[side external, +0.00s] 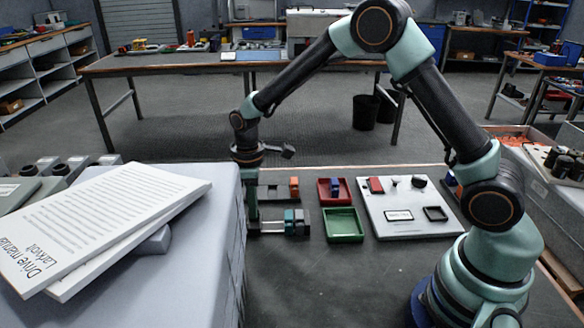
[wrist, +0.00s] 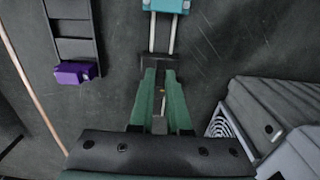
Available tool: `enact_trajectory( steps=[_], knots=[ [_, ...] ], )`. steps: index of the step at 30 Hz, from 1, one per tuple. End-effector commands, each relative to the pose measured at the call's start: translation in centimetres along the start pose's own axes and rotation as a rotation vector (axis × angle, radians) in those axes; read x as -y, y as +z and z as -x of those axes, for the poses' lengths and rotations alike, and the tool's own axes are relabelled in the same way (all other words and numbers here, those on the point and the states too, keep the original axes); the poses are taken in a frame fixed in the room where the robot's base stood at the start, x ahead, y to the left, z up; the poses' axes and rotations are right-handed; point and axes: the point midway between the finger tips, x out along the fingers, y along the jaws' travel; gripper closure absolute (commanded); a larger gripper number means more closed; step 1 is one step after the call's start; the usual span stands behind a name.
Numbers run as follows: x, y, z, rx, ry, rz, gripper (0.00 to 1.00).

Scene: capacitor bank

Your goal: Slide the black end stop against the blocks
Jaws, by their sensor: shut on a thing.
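In the wrist view the black end stop (wrist: 154,60) is a dark crosspiece on two thin pale rails (wrist: 171,32). My gripper (wrist: 159,76) is closed on it, with a green finger on each side. A teal block (wrist: 167,5) sits on the same rails at the top edge. Bare rail shows between it and the end stop, so they are apart. In the side view my gripper (side external: 252,226) is down at the left end of the rails, partly behind the grey box. Teal and grey blocks (side external: 292,222) sit to its right. The end stop is not clear there.
A black rack (wrist: 75,48) with a purple block (wrist: 74,73) lies beside the rails. A grey box (side external: 222,190) stands close to my gripper. A red tray (side external: 322,199), green tray (side external: 343,238) and white panel (side external: 390,224) lie to the right.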

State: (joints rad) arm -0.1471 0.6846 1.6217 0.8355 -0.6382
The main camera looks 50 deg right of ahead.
Motion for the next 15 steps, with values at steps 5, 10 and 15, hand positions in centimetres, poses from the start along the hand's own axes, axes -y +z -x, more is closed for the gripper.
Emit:
enact_trajectory(
  steps=[5, 10, 15],
  knots=[
    [-0.04, -0.02, 0.05, -0.001, 0.001, 0.0, 1.0],
    [-0.04, -0.01, 0.05, -0.001, 0.001, 0.0, 1.0],
    [-0.06, 0.45, 0.1, -0.001, 0.001, -0.001, 1.0]
  ],
)
